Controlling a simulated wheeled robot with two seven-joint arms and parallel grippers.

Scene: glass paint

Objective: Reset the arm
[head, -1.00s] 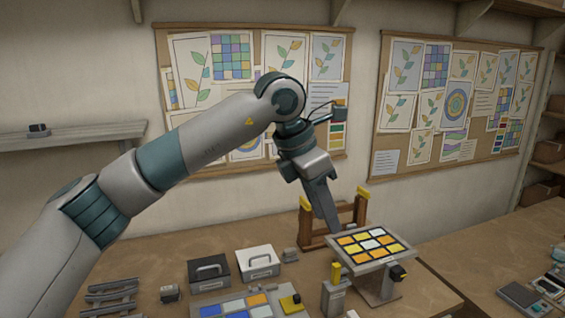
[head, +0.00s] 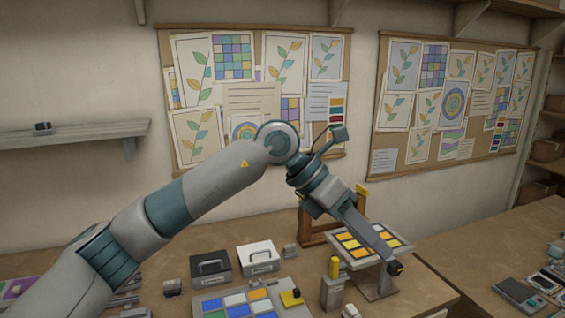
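My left arm reaches in from the left of the head view, and its gripper (head: 383,250) points down to the right. The gripper is in front of or over a tilted panel (head: 402,252) of yellow, orange and pale squares on a stand, and covers part of it. The fingers look close together, side-on, and I cannot tell whether they are open or shut. Nothing clear shows between them. My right gripper is not in the view.
Behind the panel stands a brown wooden frame (head: 313,228). A black box (head: 211,269), a white box (head: 258,258) and a palette of blue and orange squares (head: 237,303) are on the table. A second table (head: 500,240) stands at right.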

